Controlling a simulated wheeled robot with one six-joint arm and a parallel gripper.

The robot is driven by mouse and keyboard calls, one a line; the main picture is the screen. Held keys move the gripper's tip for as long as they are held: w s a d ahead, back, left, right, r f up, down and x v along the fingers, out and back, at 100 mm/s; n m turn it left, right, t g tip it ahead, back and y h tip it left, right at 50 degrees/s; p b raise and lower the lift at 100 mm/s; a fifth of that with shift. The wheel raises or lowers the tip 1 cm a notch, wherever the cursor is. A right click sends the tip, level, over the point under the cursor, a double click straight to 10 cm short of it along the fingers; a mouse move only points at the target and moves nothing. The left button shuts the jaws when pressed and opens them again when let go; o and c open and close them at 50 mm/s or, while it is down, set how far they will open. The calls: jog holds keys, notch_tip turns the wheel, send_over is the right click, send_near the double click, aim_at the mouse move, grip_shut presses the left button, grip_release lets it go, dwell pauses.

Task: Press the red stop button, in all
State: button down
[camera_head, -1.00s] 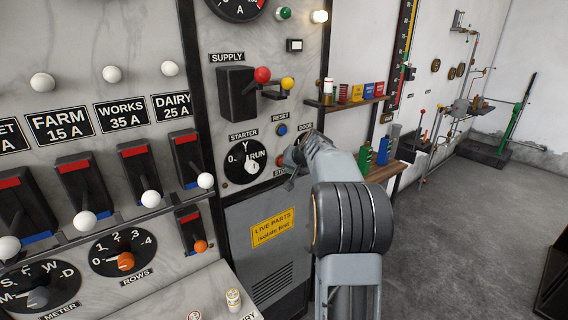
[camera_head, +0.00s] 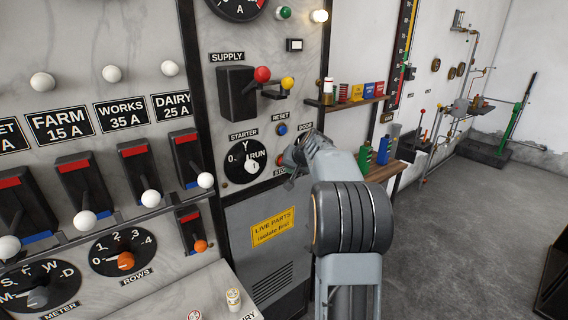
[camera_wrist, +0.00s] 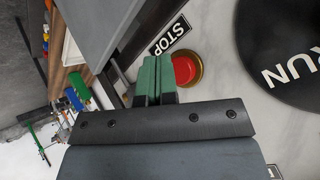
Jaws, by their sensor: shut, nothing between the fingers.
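The red stop button (camera_wrist: 185,70) sits in a brass ring on the pale panel in the wrist view, beside the STOP label (camera_wrist: 168,35). In the head view the button (camera_head: 278,160) is mostly hidden by my gripper (camera_head: 289,161). In the wrist view my gripper (camera_wrist: 155,78) is shut and empty, its green fingertips together just left of the button. The fingertips overlap the edge of the brass ring in that picture. I cannot tell whether they touch the button.
The black starter dial (camera_head: 245,161) marked RUN is left of the button, and the blue reset button (camera_head: 282,130) is above it. The supply switch (camera_head: 237,93) sticks out higher up. Shelves (camera_head: 385,170) with coloured items stand to the right.

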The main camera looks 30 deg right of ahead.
jog(key=shift+w, duration=0.2)
dwell(0.6)
jog(key=shift+w, duration=0.25)
jog(key=shift+w+a+p, duration=0.1)
jog(key=shift+w+p, duration=0.35)
jog(key=shift+w, duration=0.05)
dwell(0.9)
jog(key=shift+s, duration=0.2)
jog(key=shift+s+b, duration=0.7)
jog(key=shift+b, duration=0.15)
jog(key=shift+s+d+b, duration=0.2)
jog(key=shift+s+b, duration=0.75)
jog(key=shift+s, duration=0.3)
jog(key=shift+s+d+b, duration=0.2)
jog(key=shift+s+b, duration=0.7)
jog(key=shift+s, duration=0.35)
